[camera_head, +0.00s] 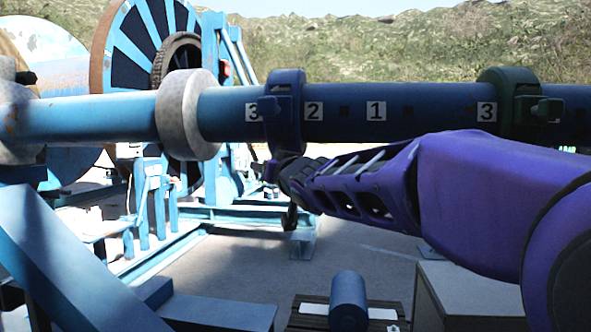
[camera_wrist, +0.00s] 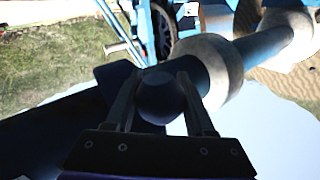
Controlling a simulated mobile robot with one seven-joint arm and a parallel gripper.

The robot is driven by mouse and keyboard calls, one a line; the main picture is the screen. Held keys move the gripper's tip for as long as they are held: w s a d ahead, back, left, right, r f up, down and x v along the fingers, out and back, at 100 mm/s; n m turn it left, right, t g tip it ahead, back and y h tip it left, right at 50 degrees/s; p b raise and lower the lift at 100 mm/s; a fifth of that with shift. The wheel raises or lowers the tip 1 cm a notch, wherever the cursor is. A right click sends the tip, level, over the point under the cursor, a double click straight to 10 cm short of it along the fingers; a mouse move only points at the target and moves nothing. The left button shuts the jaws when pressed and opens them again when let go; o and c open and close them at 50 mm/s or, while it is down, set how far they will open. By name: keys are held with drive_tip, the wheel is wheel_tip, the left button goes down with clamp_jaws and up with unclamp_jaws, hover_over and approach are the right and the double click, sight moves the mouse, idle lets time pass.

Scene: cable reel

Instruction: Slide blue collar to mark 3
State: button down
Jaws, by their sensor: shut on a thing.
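The blue collar (camera_head: 288,98) is around the horizontal blue pipe (camera_head: 425,97), between a left mark 3 (camera_head: 252,112) and mark 2 (camera_head: 313,111). My gripper (camera_head: 283,165) is just below the collar, at the end of my purple arm. In the wrist view, my gripper's fingers (camera_wrist: 160,88) are shut on a dark round knob (camera_wrist: 160,100), which appears to belong to the blue collar. The collar's band is dark and hard to make out there.
A pale grey ring (camera_head: 187,113) is around the pipe left of mark 3. Mark 1 (camera_head: 376,111), another mark 3 (camera_head: 486,111) and a green collar (camera_head: 510,88) lie to the right. A large cable reel (camera_head: 140,45) stands behind.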

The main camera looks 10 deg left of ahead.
drive_tip(key=shift+s+a+r, duration=0.1)
drive_tip(key=shift+a+r, duration=0.05)
drive_tip(key=shift+a, duration=0.1)
drive_tip(key=c, duration=0.6)
unclamp_jaws()
drive_tip(key=o, duration=0.3)
drive_tip(key=shift+a, duration=0.1)
